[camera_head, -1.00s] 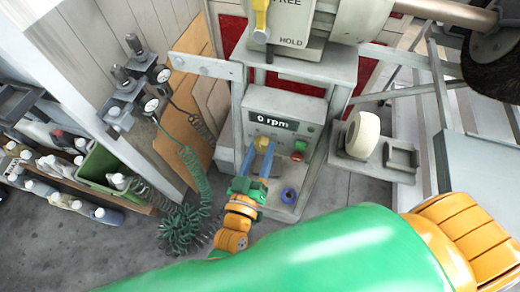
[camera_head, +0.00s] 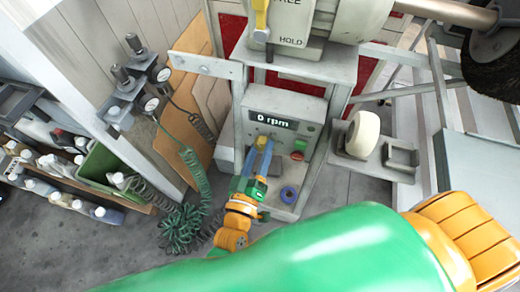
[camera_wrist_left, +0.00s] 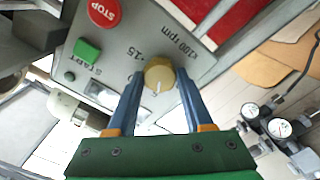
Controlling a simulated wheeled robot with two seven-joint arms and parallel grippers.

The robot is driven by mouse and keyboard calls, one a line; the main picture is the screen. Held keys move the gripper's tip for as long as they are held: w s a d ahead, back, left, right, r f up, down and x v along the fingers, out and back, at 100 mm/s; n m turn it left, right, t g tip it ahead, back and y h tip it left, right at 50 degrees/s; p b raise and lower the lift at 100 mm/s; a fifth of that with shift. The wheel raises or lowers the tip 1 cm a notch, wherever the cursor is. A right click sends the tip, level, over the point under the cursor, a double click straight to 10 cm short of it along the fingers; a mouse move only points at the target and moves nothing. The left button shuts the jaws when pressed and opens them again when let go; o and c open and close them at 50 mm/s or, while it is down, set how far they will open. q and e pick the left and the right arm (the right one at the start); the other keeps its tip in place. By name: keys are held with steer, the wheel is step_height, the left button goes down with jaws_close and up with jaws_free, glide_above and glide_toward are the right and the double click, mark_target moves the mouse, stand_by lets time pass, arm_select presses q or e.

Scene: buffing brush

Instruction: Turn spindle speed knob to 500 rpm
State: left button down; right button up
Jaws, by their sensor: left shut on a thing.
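The yellow spindle speed knob (camera_head: 263,141) is on the sloped grey control panel below the display (camera_head: 271,120), which reads 0 rpm. My left gripper (camera_head: 259,152) has its two blue fingers on the knob. In the left wrist view the knob (camera_wrist_left: 159,73) sits between the fingertips of the left gripper (camera_wrist_left: 159,80), which is shut on it. Its pale pointer line faces the bottom of that picture. The scale around it shows 15 and "x100 rpm"; other marks are partly hidden by the fingers. My right gripper is out of view.
A red STOP button (camera_wrist_left: 104,12) and a green START button (camera_wrist_left: 87,51) are close beside the knob. A coiled green hose (camera_head: 182,228) lies left. My large green arm link fills the foreground.

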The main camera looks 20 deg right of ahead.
arm_select(q)
steer(key=shift+c, duration=1.5)
jaws_free()
steer(key=v, duration=0.7)
steer(key=shift+f, duration=0.1)
